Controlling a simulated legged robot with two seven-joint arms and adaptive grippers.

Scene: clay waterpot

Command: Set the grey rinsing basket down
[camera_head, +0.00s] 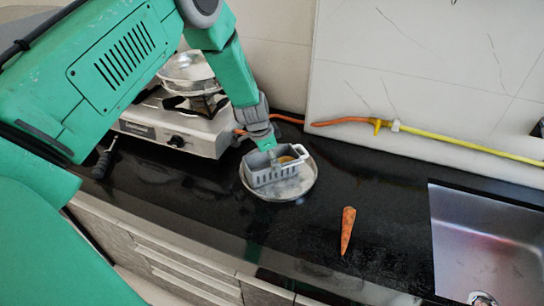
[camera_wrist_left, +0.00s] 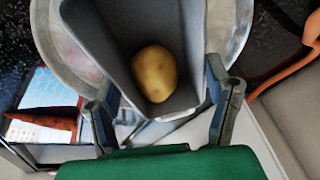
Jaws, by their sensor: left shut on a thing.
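The grey rinsing basket (camera_head: 262,179) is at the middle of the dark counter, over a round metal plate (camera_head: 297,190). I cannot tell whether its base touches the plate. The plate's rim (camera_wrist_left: 50,45) shows around the basket there. My right gripper is not in view.
A gas stove (camera_head: 180,128) with a metal pan (camera_head: 190,68) stands to the left. A carrot (camera_head: 347,230) lies on the counter right of the plate. A sink (camera_head: 485,245) is at the far right. A yellow hose (camera_head: 470,145) runs along the back wall.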

